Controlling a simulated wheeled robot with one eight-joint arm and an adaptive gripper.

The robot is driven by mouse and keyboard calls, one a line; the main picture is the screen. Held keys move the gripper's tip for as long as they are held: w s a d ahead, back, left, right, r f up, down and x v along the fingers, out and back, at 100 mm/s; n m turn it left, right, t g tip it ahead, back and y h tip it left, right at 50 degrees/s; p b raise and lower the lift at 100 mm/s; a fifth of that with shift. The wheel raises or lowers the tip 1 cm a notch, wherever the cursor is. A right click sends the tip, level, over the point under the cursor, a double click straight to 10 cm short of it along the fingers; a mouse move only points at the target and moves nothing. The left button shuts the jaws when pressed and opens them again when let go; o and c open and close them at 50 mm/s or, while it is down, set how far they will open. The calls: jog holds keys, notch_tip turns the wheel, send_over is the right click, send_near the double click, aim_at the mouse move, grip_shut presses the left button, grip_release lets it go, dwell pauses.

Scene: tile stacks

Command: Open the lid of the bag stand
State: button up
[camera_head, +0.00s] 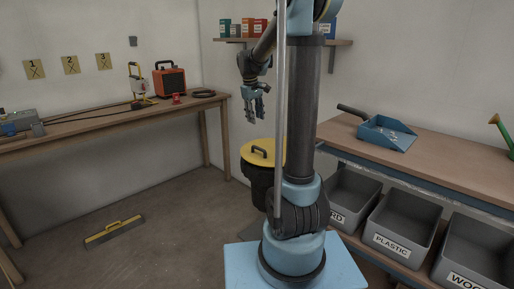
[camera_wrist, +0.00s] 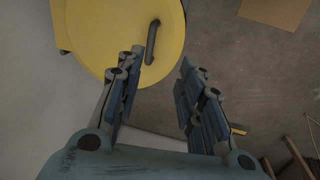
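The bag stand (camera_head: 259,188) stands on the floor in the corner, partly hidden behind my arm. Its round yellow lid (camera_head: 250,157) lies flat on top and looks closed. A dark bar handle (camera_head: 260,152) stands up on the lid. In the wrist view the lid (camera_wrist: 112,38) fills the upper left and the handle (camera_wrist: 152,42) is near its right side. My gripper (camera_head: 256,108) hangs above the lid, pointing down, clear of it. In the wrist view my gripper (camera_wrist: 158,75) has its fingers spread apart with nothing between them.
A wooden bench (camera_head: 115,118) runs along the left wall with an orange heater (camera_head: 169,81). The right bench (camera_head: 450,163) holds a blue dustpan (camera_head: 386,133); labelled grey bins (camera_head: 404,225) stand below it. A yellow-grey broom head (camera_head: 114,232) lies on open floor.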

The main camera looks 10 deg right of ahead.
jog(key=shift+n, duration=0.3)
jog(key=w+f, duration=0.2)
jog(key=f, duration=0.4)
jog(key=w+d+f, duration=0.1)
jog(key=w+f, duration=0.1)
jog(key=f, duration=0.4)
jog(key=w+d+f, duration=0.1)
jog(key=w+f, duration=0.1)
jog(key=f, duration=0.4)
grip_shut()
